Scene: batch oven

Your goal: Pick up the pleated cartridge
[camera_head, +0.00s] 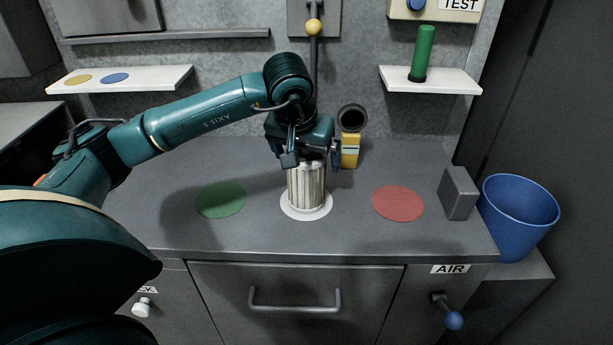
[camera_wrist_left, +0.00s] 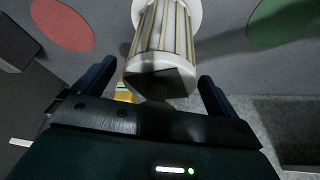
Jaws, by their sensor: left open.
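The pleated cartridge (camera_head: 306,186) stands upright on a white disc (camera_head: 306,213) in the middle of the counter. It is cream-coloured with vertical pleats and pale end caps. My left gripper (camera_head: 311,160) is at the cartridge's upper end, with its fingers open. In the left wrist view the cartridge (camera_wrist_left: 165,45) lies between and beyond the two open fingers of the left gripper (camera_wrist_left: 158,85), with a gap on each side. Its top is partly hidden by the gripper in the head view. My right gripper is not in view.
A green disc (camera_head: 221,200) and a red disc (camera_head: 398,203) flank the cartridge. A yellow device with a dark round opening (camera_head: 350,150) stands behind it. A grey block (camera_head: 458,193) and a blue bin (camera_head: 520,215) are at the right. A shelf (camera_head: 455,80) holds a green cylinder (camera_head: 422,52).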

